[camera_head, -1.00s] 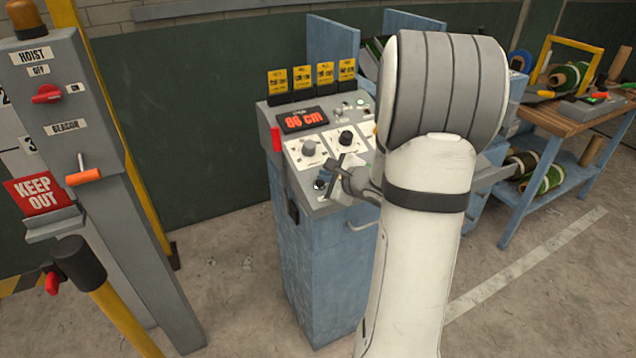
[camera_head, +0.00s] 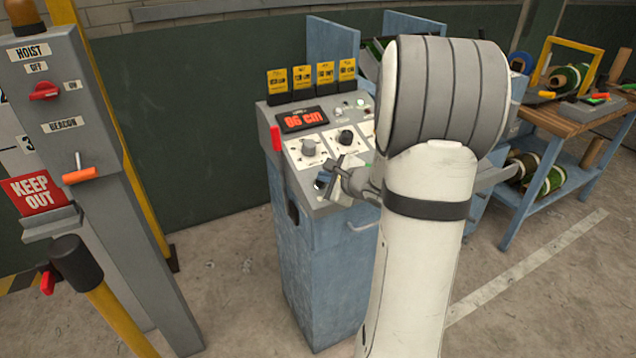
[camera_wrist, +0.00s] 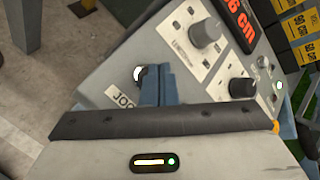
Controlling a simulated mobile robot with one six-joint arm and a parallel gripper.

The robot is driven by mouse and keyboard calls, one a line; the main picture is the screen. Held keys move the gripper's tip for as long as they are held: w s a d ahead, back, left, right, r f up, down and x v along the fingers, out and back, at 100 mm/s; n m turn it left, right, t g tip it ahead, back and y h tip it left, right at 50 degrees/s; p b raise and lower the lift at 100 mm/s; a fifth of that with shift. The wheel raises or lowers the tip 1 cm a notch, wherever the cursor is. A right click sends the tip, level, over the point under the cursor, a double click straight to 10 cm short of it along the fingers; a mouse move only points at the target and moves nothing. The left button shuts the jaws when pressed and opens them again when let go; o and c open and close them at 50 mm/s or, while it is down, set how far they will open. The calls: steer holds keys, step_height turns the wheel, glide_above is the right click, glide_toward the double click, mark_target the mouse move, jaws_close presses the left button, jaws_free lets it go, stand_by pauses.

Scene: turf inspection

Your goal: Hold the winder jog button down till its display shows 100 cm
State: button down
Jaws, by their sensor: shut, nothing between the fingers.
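The winder console (camera_head: 318,240) is a blue cabinet with a sloped grey panel. Its red display (camera_head: 303,119) reads 86 cm in the head view; the wrist view shows only its end, "6 cm" (camera_wrist: 238,22). My gripper (camera_head: 325,185) is shut and empty at the panel's lower left corner. In the wrist view its blue-grey fingers (camera_wrist: 152,75) are together beside the jog button (camera_wrist: 138,73), whose light rim partly shows by the "JOG" label (camera_wrist: 120,95). The fingers hide the rest of the button. I cannot tell whether it is pressed.
Two knobs (camera_head: 310,148) and (camera_head: 345,138) sit on the panel above my gripper. A red lever (camera_head: 276,138) is on the console's left side. A hoist post (camera_head: 95,170) stands left, and a workbench with reels (camera_head: 560,118) stands right.

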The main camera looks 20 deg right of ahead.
steer(key=shift+w+f+b, duration=0.15)
steer(key=shift+f+b, duration=0.35)
steer(key=shift+b, duration=0.25)
stand_by(0.5)
stand_by(4.3)
steer(key=shift+s+r+p, duration=0.3)
steer(key=shift+r+p, duration=0.1)
steer(key=shift+r, duration=0.5)
steer(key=shift+r, duration=0.1)
steer(key=r+p, duration=0.1)
steer(key=s+r, duration=0.1)
steer(key=r, duration=0.1)
steer(key=r+p, duration=0.1)
steer(key=shift+s+r+p, duration=0.25)
steer(key=shift+s+p, duration=0.05)
steer(key=shift+s, duration=0.05)
